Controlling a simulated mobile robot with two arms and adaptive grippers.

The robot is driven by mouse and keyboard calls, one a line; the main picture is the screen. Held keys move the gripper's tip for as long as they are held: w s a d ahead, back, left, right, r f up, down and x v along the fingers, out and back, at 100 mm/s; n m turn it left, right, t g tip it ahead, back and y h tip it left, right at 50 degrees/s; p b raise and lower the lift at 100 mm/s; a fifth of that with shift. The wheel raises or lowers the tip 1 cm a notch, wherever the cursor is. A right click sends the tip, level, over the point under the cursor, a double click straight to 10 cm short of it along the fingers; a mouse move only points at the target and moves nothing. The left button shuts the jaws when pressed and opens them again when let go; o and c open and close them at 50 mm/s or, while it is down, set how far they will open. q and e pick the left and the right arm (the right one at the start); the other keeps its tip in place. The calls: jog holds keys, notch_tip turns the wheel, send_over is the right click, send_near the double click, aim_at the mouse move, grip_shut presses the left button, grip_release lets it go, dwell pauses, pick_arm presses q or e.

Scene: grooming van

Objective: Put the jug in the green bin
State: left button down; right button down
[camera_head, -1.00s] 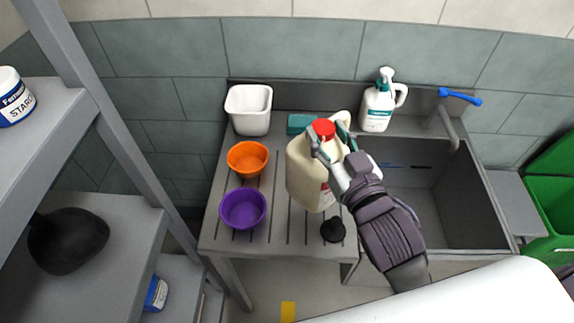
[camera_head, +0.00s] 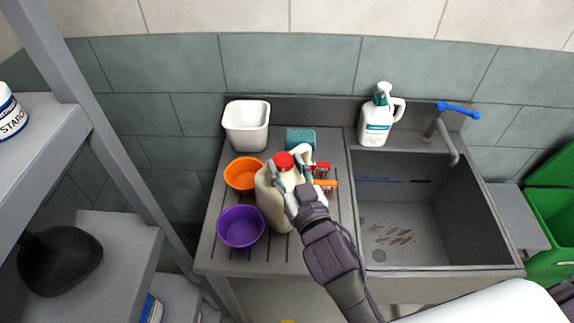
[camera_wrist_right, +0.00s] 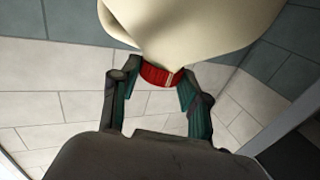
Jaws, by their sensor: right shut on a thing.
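The jug (camera_head: 272,205) is cream with a red cap (camera_head: 284,160) and is over the left part of the ribbed drainboard, beside the purple bowl. My right gripper (camera_head: 290,178) is shut on it near its top. In the right wrist view the jug (camera_wrist_right: 195,25) and its red cap show between the fingers (camera_wrist_right: 160,92). I cannot tell whether the jug's base touches the board. The green bin (camera_head: 553,222) stands at the right edge, beyond the sink, partly cut off. My left gripper is not in view.
An orange bowl (camera_head: 244,174), purple bowl (camera_head: 241,228), white tub (camera_head: 247,125), teal sponge (camera_head: 300,139) and brushes (camera_head: 325,185) are on the drainboard. Grey shelves (camera_head: 45,140) are at left.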

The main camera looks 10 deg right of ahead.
jog(key=shift+f, duration=0.1)
jog(key=c, duration=0.6)
grip_release()
jog(key=shift+o, duration=0.2)
